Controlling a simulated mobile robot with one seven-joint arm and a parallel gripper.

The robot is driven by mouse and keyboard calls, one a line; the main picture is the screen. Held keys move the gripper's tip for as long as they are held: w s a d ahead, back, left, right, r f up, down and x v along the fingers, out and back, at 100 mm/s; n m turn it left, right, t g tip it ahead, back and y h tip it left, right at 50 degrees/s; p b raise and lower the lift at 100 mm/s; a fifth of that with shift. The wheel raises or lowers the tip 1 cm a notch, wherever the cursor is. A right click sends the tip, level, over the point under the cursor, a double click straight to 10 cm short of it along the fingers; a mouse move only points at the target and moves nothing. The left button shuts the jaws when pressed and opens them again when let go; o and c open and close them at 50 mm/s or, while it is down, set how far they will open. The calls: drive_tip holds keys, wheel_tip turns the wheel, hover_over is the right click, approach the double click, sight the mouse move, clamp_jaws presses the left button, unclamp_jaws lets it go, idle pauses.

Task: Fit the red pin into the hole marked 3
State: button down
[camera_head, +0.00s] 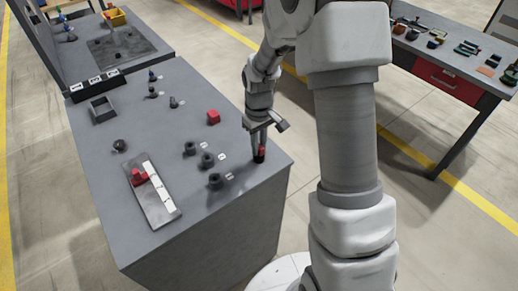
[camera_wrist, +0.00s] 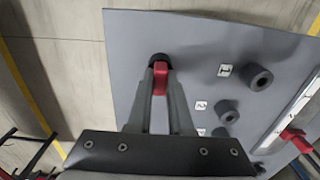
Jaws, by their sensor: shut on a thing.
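The red pin (camera_head: 261,151) is upright between the fingertips of my gripper (camera_head: 258,148) near the right corner of the grey bench. It also shows red between the fingers in the wrist view (camera_wrist: 160,78). A black round piece (camera_wrist: 160,59) is at the pin's lower end; I cannot tell if it is part of the pin or a holder. Three dark round sockets stand to the left, with white labels: the socket by label 1 (camera_wrist: 260,77), the socket by label 2 (camera_wrist: 227,112), and the farthest (camera_head: 190,148), apparently 3, partly hidden by my gripper in the wrist view.
A red cube (camera_head: 213,117) lies behind the sockets. A grey plate with a white strip (camera_head: 163,208) and red piece (camera_head: 139,177) lies left. Small dark pegs (camera_head: 173,102) and a square tray (camera_head: 103,109) are farther back. Bare bench lies between pin and sockets.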

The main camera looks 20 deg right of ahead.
drive_tip(key=shift+w+r, duration=0.1)
drive_tip(key=shift+r, duration=0.45)
drive_tip(key=r, duration=0.3)
drive_tip(key=shift+s+r, duration=0.25)
drive_tip(key=shift+s, duration=0.1)
drive_tip(key=s+a+r, duration=0.1)
drive_tip(key=s+r, duration=0.5)
drive_tip(key=s, duration=0.5)
drive_tip(key=shift+a+r, duration=0.2)
drive_tip(key=shift+a, duration=0.05)
